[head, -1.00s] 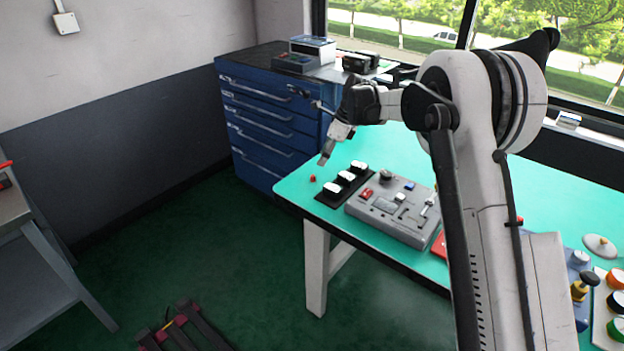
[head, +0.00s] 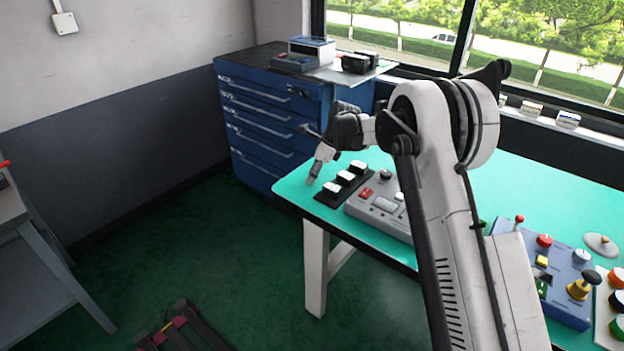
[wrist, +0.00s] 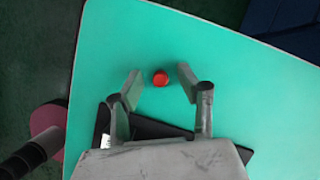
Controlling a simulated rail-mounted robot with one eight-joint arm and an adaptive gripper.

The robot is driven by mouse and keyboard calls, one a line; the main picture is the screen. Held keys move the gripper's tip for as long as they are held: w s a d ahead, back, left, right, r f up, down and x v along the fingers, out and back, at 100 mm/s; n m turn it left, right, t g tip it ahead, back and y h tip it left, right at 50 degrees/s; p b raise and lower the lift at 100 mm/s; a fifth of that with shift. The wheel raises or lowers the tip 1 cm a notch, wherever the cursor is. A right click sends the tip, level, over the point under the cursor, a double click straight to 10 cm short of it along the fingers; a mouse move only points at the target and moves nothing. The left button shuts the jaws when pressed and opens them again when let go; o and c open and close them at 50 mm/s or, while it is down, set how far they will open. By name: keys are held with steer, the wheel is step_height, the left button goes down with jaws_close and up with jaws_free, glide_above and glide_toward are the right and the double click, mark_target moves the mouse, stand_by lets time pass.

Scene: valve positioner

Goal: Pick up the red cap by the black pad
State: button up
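The red cap (wrist: 161,78) stands on the green tabletop in the wrist view, close to the table's far corner. My gripper (wrist: 158,84) is open, with one finger to the left of the cap and one to the right, and a gap on each side. In the head view my gripper (head: 311,181) points down at the table's left corner and hides the cap. The black pad (head: 335,190) lies beside it with several white-topped blocks on it. In the wrist view the pad (wrist: 160,129) is partly hidden behind my gripper.
A grey control box (head: 378,211) stands right of the pad. A blue panel with knobs and levers (head: 567,294) is farther right. A blue drawer cabinet (head: 262,125) stands behind the table corner. The table edge is close to the cap.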

steer(key=c, duration=0.7)
steer(key=shift+r, duration=0.15)
steer(key=shift+c, duration=0.2)
